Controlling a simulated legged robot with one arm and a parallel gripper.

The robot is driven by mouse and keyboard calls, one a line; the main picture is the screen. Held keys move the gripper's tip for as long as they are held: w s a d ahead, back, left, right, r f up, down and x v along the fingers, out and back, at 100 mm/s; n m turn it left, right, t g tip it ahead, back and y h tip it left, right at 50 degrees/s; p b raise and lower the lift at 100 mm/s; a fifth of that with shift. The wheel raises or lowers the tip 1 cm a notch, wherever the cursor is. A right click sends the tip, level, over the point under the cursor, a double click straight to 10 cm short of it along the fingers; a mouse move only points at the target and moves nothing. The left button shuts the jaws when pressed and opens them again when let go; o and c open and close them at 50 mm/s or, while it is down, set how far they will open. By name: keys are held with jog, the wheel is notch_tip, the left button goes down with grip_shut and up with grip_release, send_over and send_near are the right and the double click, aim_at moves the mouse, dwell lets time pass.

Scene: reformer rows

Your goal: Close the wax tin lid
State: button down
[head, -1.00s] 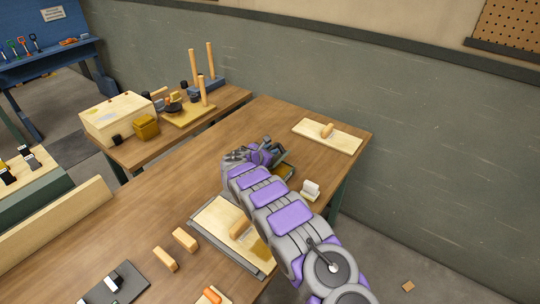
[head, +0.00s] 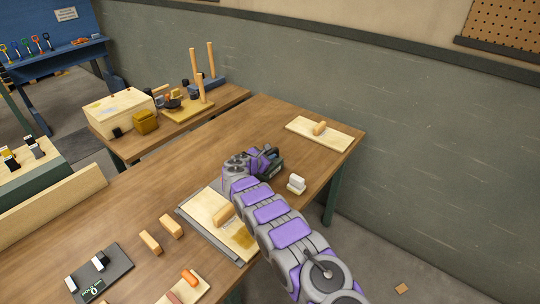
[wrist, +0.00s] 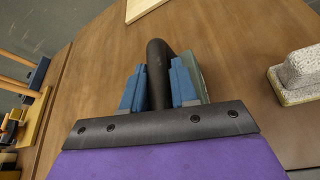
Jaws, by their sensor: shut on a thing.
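A dark green tin (head: 273,170) sits near the right edge of the wooden table in the head view, partly hidden by my gripper (head: 262,158). No yellow inside shows in it now. In the wrist view, the two blue fingers of my gripper (wrist: 158,88) stand on either side of a dark rounded handle-like piece (wrist: 158,58) and are shut on it. A grey-green part of the tin (wrist: 200,78) shows behind the right finger. The fingers hide most of the tin and lid, so I cannot tell whether the lid sits fully flat.
A white block (head: 297,184) stands close to the right of the tin. A pale board with a wooden handle (head: 320,133) lies behind. A tray (head: 190,214) with a wood-handled board is in front. The table's right edge is near; its back middle is clear.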

jog(key=shift+s+f, duration=0.1)
jog(key=shift+f, duration=0.2)
jog(key=c, duration=1.2)
grip_release()
jog(key=shift+a, duration=0.1)
jog(key=shift+o, duration=1.1)
jog(key=shift+a, duration=0.25)
jog(key=shift+d+r, duration=0.1)
jog(key=shift+d, duration=0.1)
jog(key=shift+d+r, duration=0.1)
jog(key=p+v, duration=0.3)
jog(key=v, duration=1.4)
jog(key=shift+a, duration=0.35)
jog(key=shift+s, duration=0.1)
